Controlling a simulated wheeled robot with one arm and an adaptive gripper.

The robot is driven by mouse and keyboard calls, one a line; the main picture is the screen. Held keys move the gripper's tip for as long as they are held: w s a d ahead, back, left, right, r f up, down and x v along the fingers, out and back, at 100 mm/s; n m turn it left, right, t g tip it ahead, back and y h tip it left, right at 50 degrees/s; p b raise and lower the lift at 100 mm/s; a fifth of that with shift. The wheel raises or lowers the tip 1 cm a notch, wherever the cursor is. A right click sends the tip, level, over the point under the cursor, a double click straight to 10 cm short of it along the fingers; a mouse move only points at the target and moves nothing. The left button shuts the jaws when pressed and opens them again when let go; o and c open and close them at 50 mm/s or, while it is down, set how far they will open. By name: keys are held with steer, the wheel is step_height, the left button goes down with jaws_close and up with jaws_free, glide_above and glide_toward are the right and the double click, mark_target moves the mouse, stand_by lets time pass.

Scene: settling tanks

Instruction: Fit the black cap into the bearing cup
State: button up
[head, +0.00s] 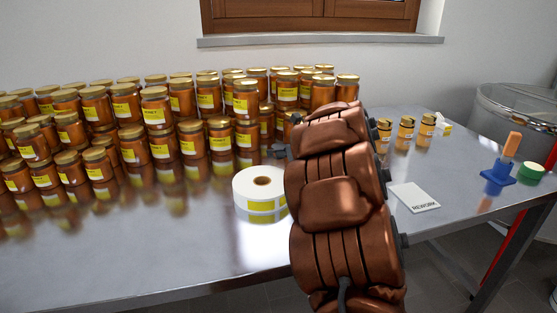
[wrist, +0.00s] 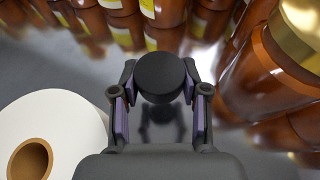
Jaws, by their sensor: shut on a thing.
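The black cap (wrist: 160,74) is a dark round disc in the wrist view, held between the two fingers of my gripper (wrist: 160,88). The fingers are shut on its left and right sides. Below it the shiny metal table shows a dark reflection. I cannot make out a bearing cup in either view.
Many honey jars (head: 157,111) crowd the table's left and back. A label roll (head: 259,188) and a large jar (wrist: 270,75) flank my gripper. A REWORK card (head: 413,197), small jars (head: 405,133), a blue stand (head: 499,173) and a green disc (head: 531,171) lie to the right.

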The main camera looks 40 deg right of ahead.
mark_target(278, 168)
steer(key=shift+w+a, duration=0.15)
steer(key=shift+w, duration=0.2)
steer(key=shift+f, duration=1.8)
steer(key=shift+f+b, duration=0.15)
steer(key=shift+b, duration=0.2)
steer(key=o, duration=1.1)
steer(key=shift+o, duration=0.2)
